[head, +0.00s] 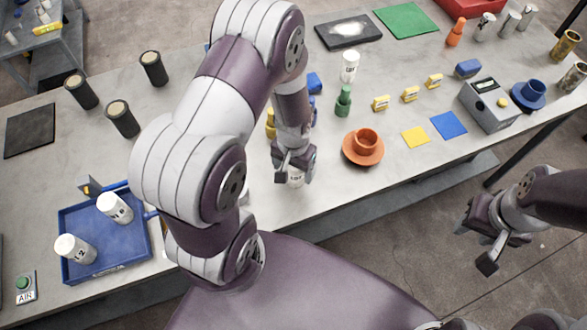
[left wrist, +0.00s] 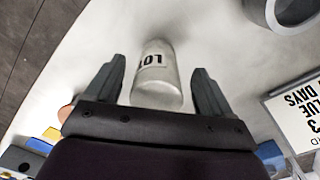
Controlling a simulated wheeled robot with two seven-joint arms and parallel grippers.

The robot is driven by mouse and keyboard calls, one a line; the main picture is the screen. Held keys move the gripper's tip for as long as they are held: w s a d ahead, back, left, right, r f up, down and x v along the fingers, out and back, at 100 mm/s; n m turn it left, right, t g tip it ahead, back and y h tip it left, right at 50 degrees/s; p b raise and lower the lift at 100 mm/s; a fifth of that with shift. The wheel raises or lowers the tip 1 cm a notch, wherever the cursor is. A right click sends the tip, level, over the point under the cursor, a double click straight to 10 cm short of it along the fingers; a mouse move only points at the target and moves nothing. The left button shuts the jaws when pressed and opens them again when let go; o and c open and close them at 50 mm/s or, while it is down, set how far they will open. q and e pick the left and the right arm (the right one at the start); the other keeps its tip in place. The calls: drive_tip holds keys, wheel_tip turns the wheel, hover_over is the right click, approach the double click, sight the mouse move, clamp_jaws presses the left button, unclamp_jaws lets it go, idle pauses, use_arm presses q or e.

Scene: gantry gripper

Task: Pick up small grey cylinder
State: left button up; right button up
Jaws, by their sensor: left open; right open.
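A small pale grey-white cylinder with a "LOT" label (left wrist: 155,75) is between the two fingers of my left gripper (left wrist: 160,68) in the left wrist view, with gaps at both sides. In the head view the cylinder (head: 295,180) stands near the table's front edge, partly hidden by my left gripper (head: 293,163), which is open and over it. My right gripper (head: 482,238) is open and empty, out in front of the table, above the floor. Several other small grey cylinders (head: 508,24) stand at the far right back.
An orange cup on a saucer (head: 375,158) is just right of the left gripper. A green bottle-like piece (head: 343,103) and a white cylinder (head: 349,66) stand behind. A blue tray (head: 75,222) with white cylinders is at left. My left arm hides the middle of the table.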

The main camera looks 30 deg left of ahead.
use_arm(q)
drive_tip(key=shift+w+a+f, duration=0.1)
drive_tip(key=shift+w+f, duration=0.05)
drive_tip(key=shift+f, duration=0.3)
drive_tip(key=shift+w+d+f, duration=0.1)
drive_tip(key=shift+w+d, duration=0.15)
drive_tip(key=shift+w, duration=0.2)
drive_tip(key=shift+d, duration=0.1)
drive_tip(key=c, duration=0.4)
drive_tip(key=shift+s+a, duration=0.2)
drive_tip(key=shift+s, duration=0.15)
drive_tip(key=c, duration=1)
drive_tip(key=shift+c, duration=0.5)
drive_tip(key=shift+w, duration=0.2)
